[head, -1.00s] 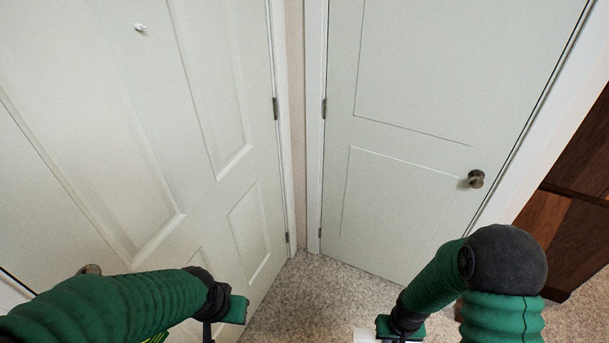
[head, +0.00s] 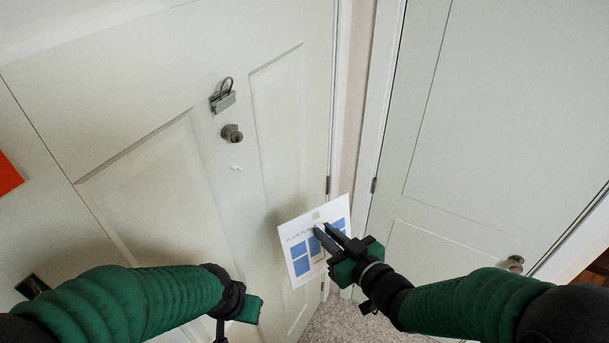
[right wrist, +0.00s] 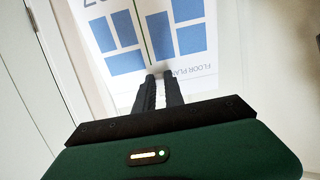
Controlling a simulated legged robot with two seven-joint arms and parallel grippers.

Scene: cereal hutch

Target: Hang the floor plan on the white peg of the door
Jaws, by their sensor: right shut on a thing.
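The floor plan (head: 298,262) is a white sheet with blue blocks and printed lettering. My right gripper (head: 322,230) is shut on it near its upper middle and holds it slightly tilted. In the right wrist view the floor plan (right wrist: 120,38) appears upside down beyond the shut fingers (right wrist: 160,77). The small white peg (head: 236,168) sticks out of the left white door (head: 150,190), below the door knob. It lies up and left of the floor plan, clearly apart from it in the picture. My left gripper (head: 240,310) is low in the head view; its fingers are not clearly visible.
A round metal knob (head: 231,134) and a grey metal latch (head: 222,97) stick out of the left door above the peg. A second white door (head: 470,130) with a knob (head: 514,264) stands at the right. Speckled carpet (head: 350,325) shows below.

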